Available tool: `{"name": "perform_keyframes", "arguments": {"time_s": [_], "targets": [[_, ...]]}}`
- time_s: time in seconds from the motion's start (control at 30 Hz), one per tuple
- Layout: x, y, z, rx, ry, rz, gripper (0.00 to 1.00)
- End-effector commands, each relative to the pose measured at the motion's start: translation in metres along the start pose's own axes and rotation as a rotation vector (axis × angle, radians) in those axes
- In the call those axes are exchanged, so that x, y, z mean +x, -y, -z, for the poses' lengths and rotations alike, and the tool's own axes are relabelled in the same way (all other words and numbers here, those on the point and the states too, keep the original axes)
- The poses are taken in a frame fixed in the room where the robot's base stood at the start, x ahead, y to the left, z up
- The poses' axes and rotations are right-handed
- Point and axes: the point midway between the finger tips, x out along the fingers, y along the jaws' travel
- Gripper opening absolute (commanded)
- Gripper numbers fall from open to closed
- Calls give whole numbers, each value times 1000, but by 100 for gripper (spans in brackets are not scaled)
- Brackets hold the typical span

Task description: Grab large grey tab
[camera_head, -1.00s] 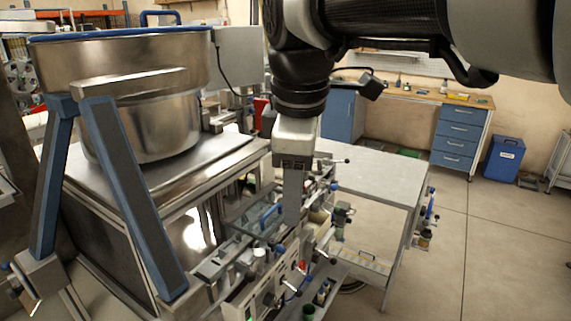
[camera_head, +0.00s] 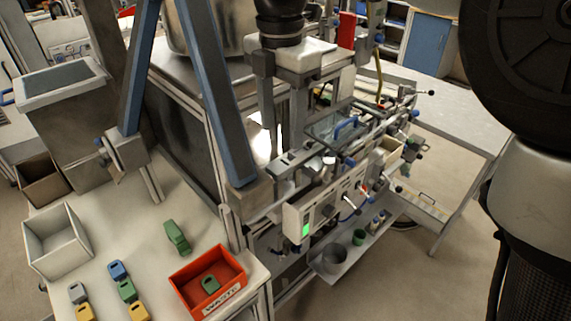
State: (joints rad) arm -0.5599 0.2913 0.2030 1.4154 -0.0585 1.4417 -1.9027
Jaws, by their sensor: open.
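A grey tab (camera_head: 77,291) lies on the pale tabletop at the lower left, beside a blue tab (camera_head: 117,270) and just behind a yellow tab (camera_head: 85,312). It looks about as small as those; I see no clearly larger grey one. My gripper (camera_head: 282,125) points down at the upper middle, in front of the machine. Its two grey fingers are apart with nothing seen between them. It is well above and to the right of the grey tab, far from it.
A small green tab (camera_head: 126,290) and another yellow one (camera_head: 138,312) lie close by. A larger green tab (camera_head: 177,238) lies farther back. A red bin (camera_head: 236,262) holds a green tab. An open pale box (camera_head: 83,232) stands at left. A blue-grey slanted post (camera_head: 213,100) stands between gripper and tabletop.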

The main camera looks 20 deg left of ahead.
Motion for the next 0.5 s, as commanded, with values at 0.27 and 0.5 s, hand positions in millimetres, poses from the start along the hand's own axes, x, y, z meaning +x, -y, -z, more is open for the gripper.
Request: {"name": "perform_keyframes", "arguments": {"time_s": [0.27,0.5], "targets": [[30,0,1,0,0,-1,52],[60,1,6,-1,-1,1,52]]}}
